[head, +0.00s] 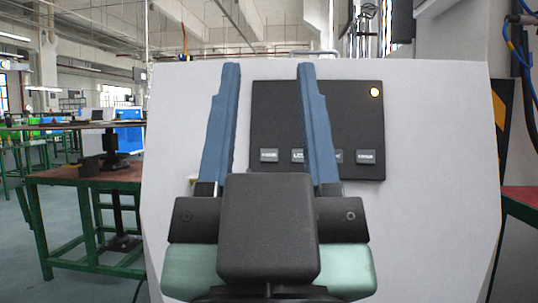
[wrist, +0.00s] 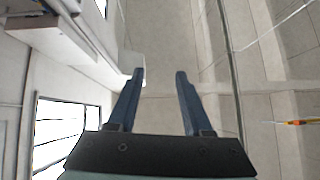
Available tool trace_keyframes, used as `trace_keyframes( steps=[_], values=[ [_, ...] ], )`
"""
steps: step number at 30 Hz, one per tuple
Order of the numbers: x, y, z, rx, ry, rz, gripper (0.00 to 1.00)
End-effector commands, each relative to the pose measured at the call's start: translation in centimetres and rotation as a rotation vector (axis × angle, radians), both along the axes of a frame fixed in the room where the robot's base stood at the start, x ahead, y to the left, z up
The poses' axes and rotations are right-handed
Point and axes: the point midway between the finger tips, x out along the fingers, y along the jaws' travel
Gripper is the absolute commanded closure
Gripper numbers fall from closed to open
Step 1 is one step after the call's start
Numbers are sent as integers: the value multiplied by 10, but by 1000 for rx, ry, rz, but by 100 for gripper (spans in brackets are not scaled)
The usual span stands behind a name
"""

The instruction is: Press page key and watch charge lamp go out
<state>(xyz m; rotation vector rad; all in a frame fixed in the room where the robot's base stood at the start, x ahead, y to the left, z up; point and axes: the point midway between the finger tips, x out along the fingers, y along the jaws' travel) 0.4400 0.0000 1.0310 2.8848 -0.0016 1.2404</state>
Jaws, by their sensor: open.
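A black control panel (head: 345,115) sits on a pale upright housing in the head view. The right finger hides part of the key row. The wrist view shows the open fingers (wrist: 160,73), but no panel.
The pale housing (head: 440,200) fills the middle of the head view. A green-framed table (head: 85,178) stands at the left, and a reddish-topped one (head: 520,196) at the right edge. Cables hang at the upper right. The wrist view shows walls, windows and beams.

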Motion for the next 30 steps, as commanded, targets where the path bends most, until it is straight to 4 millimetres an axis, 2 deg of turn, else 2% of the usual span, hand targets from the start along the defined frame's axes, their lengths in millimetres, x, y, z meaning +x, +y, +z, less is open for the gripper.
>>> trace_keyframes(
  steps=[5, 12, 14, 30],
  values=[
    [0, 0, 0, 0, 0, 0, 50],
    [0, 0, 0, 0, 0, 0, 91],
    [0, 0, 0, 0, 0, 0, 100],
    [0, 0, 0, 0, 0, 0, 100]
  ],
)
